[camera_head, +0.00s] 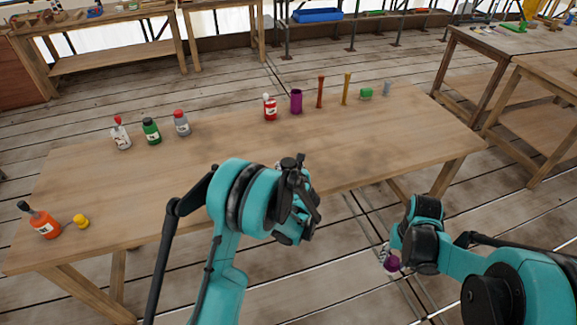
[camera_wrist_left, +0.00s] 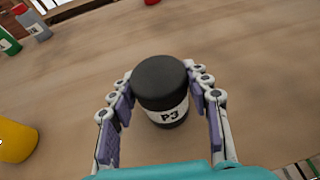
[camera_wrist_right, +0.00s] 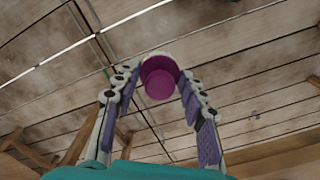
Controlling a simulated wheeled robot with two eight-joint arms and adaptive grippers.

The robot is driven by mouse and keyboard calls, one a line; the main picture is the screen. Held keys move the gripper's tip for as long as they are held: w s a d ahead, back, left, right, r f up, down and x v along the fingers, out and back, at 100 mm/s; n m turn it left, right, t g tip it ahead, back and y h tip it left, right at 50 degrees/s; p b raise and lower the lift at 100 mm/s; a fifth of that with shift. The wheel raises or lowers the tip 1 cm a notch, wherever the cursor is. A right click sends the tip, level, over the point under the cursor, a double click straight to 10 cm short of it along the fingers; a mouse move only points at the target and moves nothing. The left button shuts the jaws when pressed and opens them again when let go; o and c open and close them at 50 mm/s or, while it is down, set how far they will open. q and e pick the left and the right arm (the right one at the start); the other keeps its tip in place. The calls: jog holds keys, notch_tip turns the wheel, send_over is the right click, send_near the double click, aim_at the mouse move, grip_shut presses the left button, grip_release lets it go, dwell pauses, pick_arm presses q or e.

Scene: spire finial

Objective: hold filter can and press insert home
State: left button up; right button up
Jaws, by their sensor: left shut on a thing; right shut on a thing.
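My left gripper (camera_wrist_left: 162,84) is shut on a black can (camera_wrist_left: 168,105) with a white label reading PJ, one finger on each side. In the head view my left gripper (camera_head: 294,205) is at the table's near edge and mostly hides the can. I cannot tell whether the can touches the table. My right gripper (camera_wrist_right: 157,74) is shut on a magenta cup-like piece (camera_wrist_right: 160,83). In the head view my right gripper (camera_head: 398,253) holds this piece (camera_head: 392,264) off the table's near right side, over the floor. The two grippers are well apart.
The wooden table (camera_head: 230,150) bears a purple cup (camera_head: 296,101), a red bottle (camera_head: 270,107), a green bottle (camera_head: 151,131), a grey bottle (camera_head: 182,123), an orange bottle (camera_head: 40,222) and a yellow piece (camera_head: 81,221). The middle of the table is clear.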

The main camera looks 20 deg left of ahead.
dwell(0.3)
pick_arm(q)
jog(key=o, duration=1.3)
